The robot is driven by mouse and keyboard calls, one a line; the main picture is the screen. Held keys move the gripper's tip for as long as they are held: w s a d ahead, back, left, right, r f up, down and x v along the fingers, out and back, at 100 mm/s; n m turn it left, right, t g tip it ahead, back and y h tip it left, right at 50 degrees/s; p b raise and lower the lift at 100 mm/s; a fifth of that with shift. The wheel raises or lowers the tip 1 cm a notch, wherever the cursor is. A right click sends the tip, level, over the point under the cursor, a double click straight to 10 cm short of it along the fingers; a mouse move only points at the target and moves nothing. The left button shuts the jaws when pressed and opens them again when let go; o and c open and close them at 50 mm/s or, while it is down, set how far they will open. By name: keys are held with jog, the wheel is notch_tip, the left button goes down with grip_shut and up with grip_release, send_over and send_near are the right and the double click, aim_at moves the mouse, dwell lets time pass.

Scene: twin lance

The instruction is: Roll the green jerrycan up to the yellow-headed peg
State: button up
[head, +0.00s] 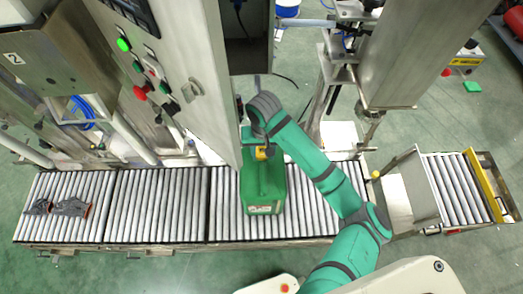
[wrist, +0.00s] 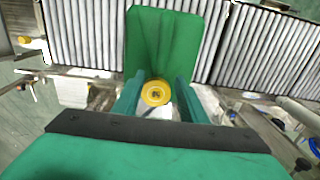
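The green jerrycan (head: 264,188) stands on the roller conveyor, right of its middle in the head view. Its yellow cap (head: 262,153) faces the machine side. My gripper (head: 258,140) is at the cap end. In the wrist view, the jerrycan's green body (wrist: 172,40) is ahead, and the cap (wrist: 155,93) lies between my two spread fingers (wrist: 158,97). I see no clear grip on it. The yellow-headed peg (head: 376,174) stands at the conveyor's right end, apart from the jerrycan. A yellow spot at the left of the wrist view may be this peg.
The roller conveyor (head: 160,205) has free rollers on both sides of the jerrycan. Dark gloves (head: 62,207) lie at its left end. A steel cabinet (head: 180,70) overhangs the back. A separate roller section (head: 455,188) stands beyond the right end.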

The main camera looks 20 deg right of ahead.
aim_at(263, 164)
notch_tip(263, 164, down, 9)
jog(key=shift+w+f, duration=0.15)
dwell(0.4)
grip_shut()
jog(key=shift+d, duration=0.1)
dwell(1.2)
